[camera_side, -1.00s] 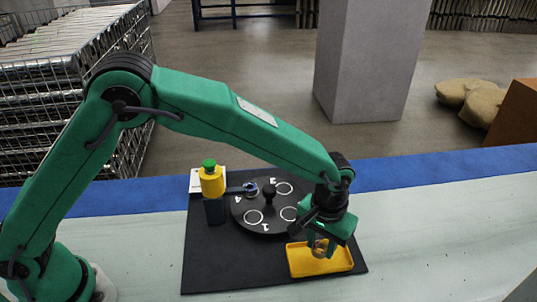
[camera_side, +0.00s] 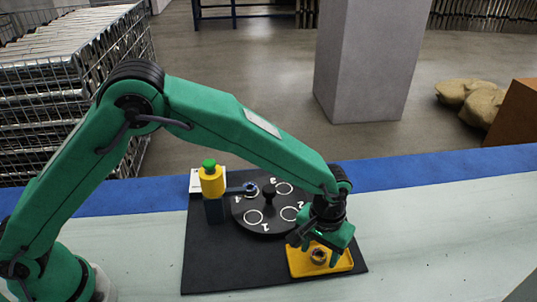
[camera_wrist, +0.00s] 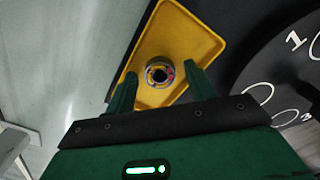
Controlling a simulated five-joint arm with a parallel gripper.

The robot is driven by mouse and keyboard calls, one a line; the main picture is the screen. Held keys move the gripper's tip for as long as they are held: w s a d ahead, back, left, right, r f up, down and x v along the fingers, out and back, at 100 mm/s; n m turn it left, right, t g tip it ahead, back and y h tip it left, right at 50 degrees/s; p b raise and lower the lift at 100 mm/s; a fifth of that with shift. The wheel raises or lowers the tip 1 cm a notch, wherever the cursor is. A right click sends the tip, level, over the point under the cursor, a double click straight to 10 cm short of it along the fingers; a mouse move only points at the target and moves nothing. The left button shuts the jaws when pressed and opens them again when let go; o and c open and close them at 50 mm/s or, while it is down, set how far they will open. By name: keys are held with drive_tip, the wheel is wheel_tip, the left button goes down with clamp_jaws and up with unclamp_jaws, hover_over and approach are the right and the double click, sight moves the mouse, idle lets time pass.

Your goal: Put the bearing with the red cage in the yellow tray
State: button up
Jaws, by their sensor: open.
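The yellow tray (camera_side: 300,265) lies at the front right of the black mat. A small ring-shaped bearing (camera_side: 318,256) lies in it, and it also shows in the wrist view (camera_wrist: 159,74), with reddish and other coloured spots between its rings. My gripper (camera_side: 318,252) is open just above the tray. In the wrist view its two green fingers (camera_wrist: 160,88) stand apart on either side of the bearing, not closed on it. Another bearing with a blue cage (camera_side: 250,188) is at the back left of the black turntable (camera_side: 267,225).
The black turntable has a centre knob (camera_side: 269,190) and numbered white circles. A yellow bottle with a green cap (camera_side: 211,180) stands in a dark holder at its left, by a white card (camera_side: 195,182). The pale table is clear at right.

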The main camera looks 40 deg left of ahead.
sight(318, 254)
drive_tip(key=shift+r, duration=0.1)
wheel_tip(318, 254, up, 12)
idle(0.8)
drive_tip(key=shift+a+r, duration=0.1)
drive_tip(key=shift+r, duration=0.05)
idle(0.3)
